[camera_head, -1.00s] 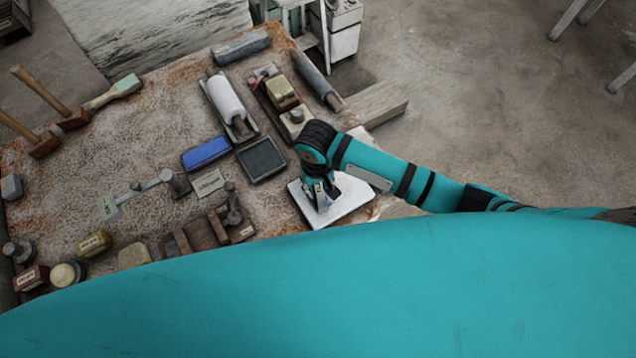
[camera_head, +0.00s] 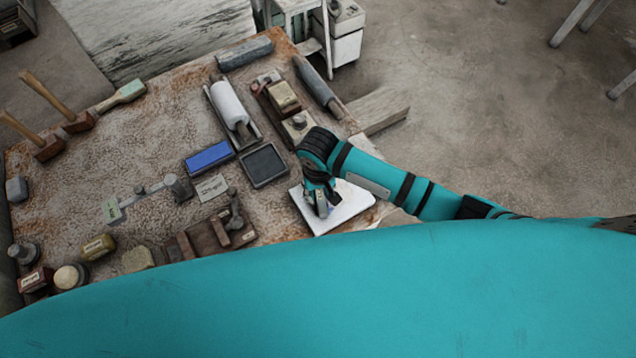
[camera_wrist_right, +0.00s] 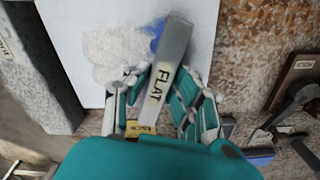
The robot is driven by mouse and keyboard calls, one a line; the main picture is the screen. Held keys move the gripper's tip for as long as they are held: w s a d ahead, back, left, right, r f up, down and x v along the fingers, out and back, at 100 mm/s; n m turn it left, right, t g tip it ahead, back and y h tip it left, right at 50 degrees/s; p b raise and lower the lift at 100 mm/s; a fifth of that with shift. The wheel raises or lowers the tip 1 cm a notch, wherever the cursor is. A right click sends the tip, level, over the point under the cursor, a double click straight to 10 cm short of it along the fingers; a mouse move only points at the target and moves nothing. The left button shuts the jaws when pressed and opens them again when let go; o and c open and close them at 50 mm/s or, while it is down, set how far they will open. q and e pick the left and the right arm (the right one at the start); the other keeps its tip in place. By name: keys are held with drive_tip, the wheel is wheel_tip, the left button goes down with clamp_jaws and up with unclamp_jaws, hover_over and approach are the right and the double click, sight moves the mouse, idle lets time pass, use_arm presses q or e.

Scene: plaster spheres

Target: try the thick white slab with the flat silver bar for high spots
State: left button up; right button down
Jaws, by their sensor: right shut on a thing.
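The thick white slab (camera_head: 347,207) lies on the worktable at its right front part. It also shows in the right wrist view (camera_wrist_right: 85,22), with a rough paler patch and a blue smear near the bar's far end. My right gripper (camera_head: 321,205) is over the slab. In the right wrist view my right gripper (camera_wrist_right: 158,112) is shut on the flat silver bar (camera_wrist_right: 172,62), marked "FLAT". The bar's far end lies over the blue smear; I cannot tell whether it touches the slab. My left gripper is not in view.
Left of the slab are a dark square tray (camera_head: 263,165), a blue block (camera_head: 208,157) and a wooden stand (camera_head: 218,236). A white roller (camera_head: 229,105) and a grey bar (camera_head: 319,86) lie farther back. Two mallets (camera_head: 48,146) lie at the far left.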

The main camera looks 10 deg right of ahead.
drive_tip(key=shift+s, duration=1.15)
drive_tip(key=shift+w, duration=2.2)
drive_tip(key=shift+s+r, duration=0.1)
drive_tip(key=shift+s, duration=2.15)
drive_tip(key=shift+w, duration=0.1)
drive_tip(key=shift+w+r, duration=0.35)
drive_tip(key=shift+w, duration=0.2)
drive_tip(key=shift+w+r, duration=0.35)
drive_tip(key=shift+w, duration=0.2)
drive_tip(key=shift+w+d+f, duration=0.1)
drive_tip(key=shift+w+d, duration=0.2)
drive_tip(key=shift+d, duration=0.4)
drive_tip(key=shift+w+d+f, duration=0.1)
drive_tip(key=shift+w+d, duration=0.15)
drive_tip(key=shift+d, duration=0.45)
